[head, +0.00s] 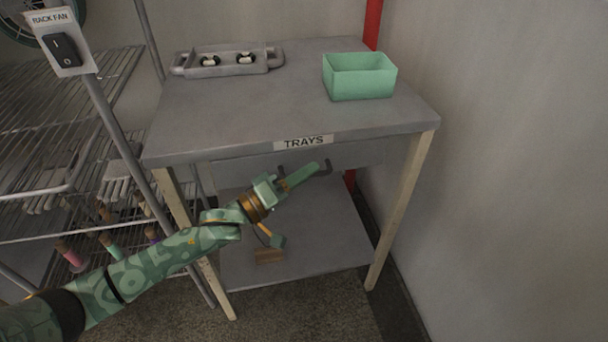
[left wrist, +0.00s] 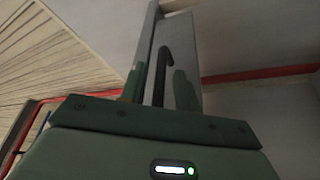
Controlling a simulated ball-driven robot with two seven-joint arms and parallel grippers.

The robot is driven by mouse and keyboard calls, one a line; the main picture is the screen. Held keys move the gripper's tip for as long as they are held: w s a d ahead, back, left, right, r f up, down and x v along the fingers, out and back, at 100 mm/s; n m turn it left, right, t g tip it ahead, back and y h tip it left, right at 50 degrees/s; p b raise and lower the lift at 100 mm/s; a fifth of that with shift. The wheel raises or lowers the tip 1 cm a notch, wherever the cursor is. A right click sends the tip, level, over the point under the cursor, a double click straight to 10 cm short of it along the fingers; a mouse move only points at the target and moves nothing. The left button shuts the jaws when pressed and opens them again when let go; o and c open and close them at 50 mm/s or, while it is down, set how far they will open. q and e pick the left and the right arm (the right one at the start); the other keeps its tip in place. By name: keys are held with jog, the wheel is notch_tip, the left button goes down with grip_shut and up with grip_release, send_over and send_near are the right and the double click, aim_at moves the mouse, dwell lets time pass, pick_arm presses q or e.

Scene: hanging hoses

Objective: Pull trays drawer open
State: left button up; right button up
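The trays drawer (head: 240,170) is under the top of a grey table and looks closed. A label reading TRAYS (head: 304,142) is on the table's front edge above it. Its dark handle (head: 327,166) sticks out from the drawer front, partly hidden behind my left gripper. My left gripper (head: 306,172) is at the handle. In the left wrist view the handle (left wrist: 162,75) stands between the two green fingers of the gripper (left wrist: 159,88), with gaps on both sides. The gripper is open. My right gripper is not in view.
A green bin (head: 360,78) and a grey tray with handles (head: 228,62) stand on the tabletop. A brown block (head: 268,256) lies on the lower shelf. A wire rack (head: 60,170) is on the left, a wall on the right.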

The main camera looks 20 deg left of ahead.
pick_arm(q)
grip_shut()
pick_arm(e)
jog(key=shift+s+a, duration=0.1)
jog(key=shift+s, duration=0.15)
